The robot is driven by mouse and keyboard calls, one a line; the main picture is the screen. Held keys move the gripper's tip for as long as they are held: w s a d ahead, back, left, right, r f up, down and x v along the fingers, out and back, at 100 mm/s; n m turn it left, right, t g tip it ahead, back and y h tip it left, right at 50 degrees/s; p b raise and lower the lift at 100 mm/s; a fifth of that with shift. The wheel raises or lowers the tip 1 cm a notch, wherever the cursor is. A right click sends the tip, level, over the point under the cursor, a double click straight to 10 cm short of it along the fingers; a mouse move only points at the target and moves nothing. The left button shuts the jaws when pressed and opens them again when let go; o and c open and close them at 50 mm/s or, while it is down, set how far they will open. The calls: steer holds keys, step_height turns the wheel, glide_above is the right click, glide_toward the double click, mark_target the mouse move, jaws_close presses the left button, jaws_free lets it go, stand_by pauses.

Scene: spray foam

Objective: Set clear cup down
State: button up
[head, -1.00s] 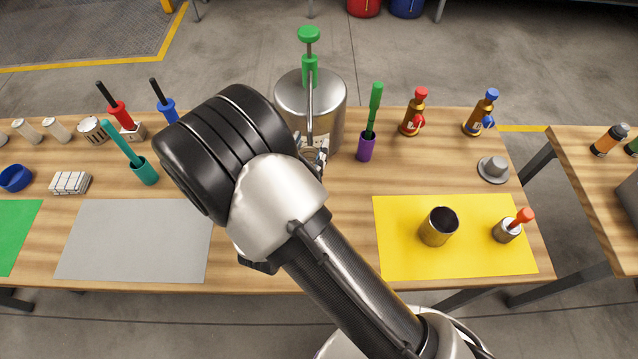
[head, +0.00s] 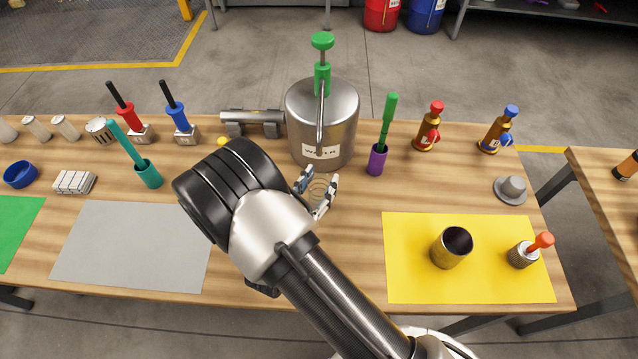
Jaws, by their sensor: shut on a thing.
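The clear cup (head: 319,190) is see-through and faint in the head view, just in front of the large steel water pot. My gripper (head: 321,193) is shut on the clear cup, one finger at each side of it. The steel pot (head: 322,133) has a green pump top and a label that seems to read "WATER". My arm hides part of the table to the left of the cup. I cannot tell whether the cup's bottom touches the table.
A yellow mat (head: 410,280) at the right holds a metal cup (head: 452,247) and a small red-handled item (head: 530,250). A purple holder (head: 377,159) with a green stick stands right of the pot. A grey mat (head: 130,245) lies bare at the left. Wood between the mats is partly clear.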

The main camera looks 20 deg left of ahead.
steer(key=shift+f, duration=0.15)
steer(key=o, duration=1.1)
steer(key=shift+c, duration=0.2)
steer(key=shift+r, duration=0.2)
